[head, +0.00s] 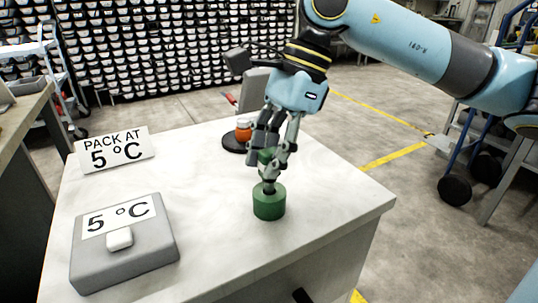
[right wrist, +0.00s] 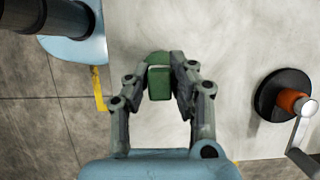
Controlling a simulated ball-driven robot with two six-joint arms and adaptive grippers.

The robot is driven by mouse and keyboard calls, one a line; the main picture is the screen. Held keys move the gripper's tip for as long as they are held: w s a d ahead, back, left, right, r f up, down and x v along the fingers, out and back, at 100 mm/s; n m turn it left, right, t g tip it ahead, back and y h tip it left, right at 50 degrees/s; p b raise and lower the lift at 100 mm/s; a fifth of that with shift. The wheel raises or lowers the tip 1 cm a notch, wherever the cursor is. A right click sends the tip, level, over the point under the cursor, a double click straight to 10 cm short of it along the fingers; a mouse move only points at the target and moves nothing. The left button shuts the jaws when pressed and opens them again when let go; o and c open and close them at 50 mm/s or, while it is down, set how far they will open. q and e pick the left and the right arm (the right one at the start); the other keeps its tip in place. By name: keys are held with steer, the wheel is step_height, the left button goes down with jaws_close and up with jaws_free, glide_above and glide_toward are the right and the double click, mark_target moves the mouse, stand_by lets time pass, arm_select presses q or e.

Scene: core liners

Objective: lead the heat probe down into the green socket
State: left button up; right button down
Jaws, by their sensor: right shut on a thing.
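The green socket (head: 269,204) is a short round block standing on the white table. My right gripper (head: 269,178) is directly above it, pointing down, with its fingertips close to the socket's top. It is shut on the heat probe, whose green handle (right wrist: 159,84) shows between the fingers in the right wrist view. In that view the socket (right wrist: 157,58) is partly hidden behind the handle. The probe's lower end is hidden, so I cannot tell whether it is inside the socket. My left gripper is not in view.
A grey box (head: 132,256) with a white button and a "5 °C" label stands at the front left. A "PACK AT 5 °C" sign (head: 114,150) stands behind it. A black round base with an orange part (head: 243,129) is behind the gripper. The tabletop between is clear.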

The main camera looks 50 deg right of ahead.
steer(key=c, duration=1.1)
jaws_free()
step_height(320, 180, up, 10)
steer(key=shift+r, duration=0.1)
steer(key=shift+s, duration=0.1)
